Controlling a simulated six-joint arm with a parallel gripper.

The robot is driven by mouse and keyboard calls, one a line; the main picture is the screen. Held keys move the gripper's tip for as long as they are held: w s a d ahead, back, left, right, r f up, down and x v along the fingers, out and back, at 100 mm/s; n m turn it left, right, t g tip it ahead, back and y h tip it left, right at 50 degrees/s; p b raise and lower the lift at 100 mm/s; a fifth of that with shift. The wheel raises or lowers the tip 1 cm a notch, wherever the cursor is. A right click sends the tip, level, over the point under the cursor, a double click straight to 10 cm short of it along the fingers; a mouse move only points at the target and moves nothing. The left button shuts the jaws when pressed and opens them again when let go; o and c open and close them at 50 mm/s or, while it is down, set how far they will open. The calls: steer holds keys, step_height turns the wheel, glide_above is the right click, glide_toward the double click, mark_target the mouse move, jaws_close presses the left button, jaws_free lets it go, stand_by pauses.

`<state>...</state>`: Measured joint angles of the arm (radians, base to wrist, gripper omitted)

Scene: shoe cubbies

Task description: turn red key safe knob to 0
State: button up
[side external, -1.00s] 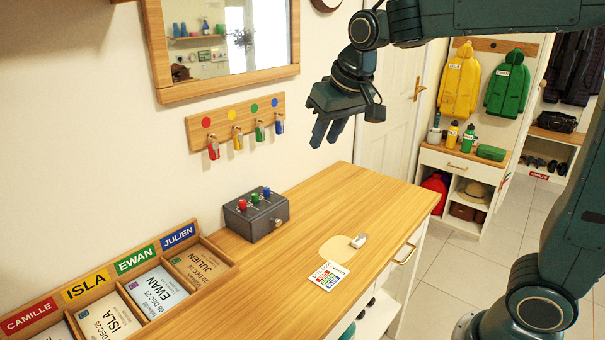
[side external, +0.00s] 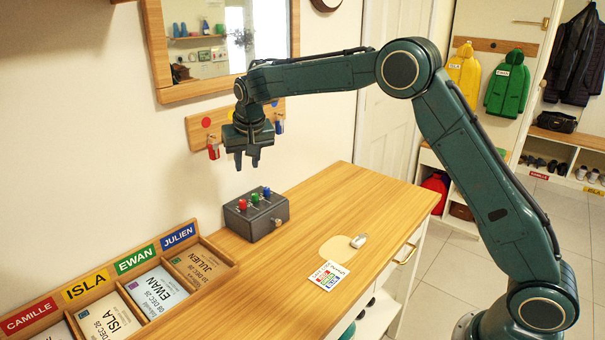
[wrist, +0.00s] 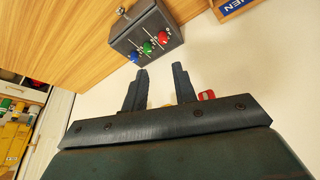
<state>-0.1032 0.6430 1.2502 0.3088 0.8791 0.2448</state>
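The key safe (side external: 256,214) is a dark grey box on the wooden dresser top, against the wall. It carries three knobs on top: the red knob (side external: 242,204), a green one (side external: 255,198) and a blue one (side external: 266,191). In the wrist view the key safe (wrist: 146,32) is upside down, with the red knob (wrist: 164,37) at its right; the dial marks are too small to read. My gripper (side external: 247,166) is open and empty, pointing down in the air above the safe. In the wrist view its two fingers (wrist: 160,82) are spread apart, clear of the knobs.
A wooden key rack (side external: 196,128) on the wall is partly hidden behind my gripper. A mirror (side external: 222,40) hangs above it. A compartment tray (side external: 222,262) with name cards stands left of the safe.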

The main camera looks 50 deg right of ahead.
mark_target(242, 201)
steer(key=shift+w+a+f, duration=0.1)
steer(key=shift+w+f, duration=0.7)
steer(key=shift+f, duration=0.1)
steer(key=shift+f, duration=0.1)
steer(key=shift+x, duration=6.75)
steer(key=shift+c, duration=0.5)
jaws_close()
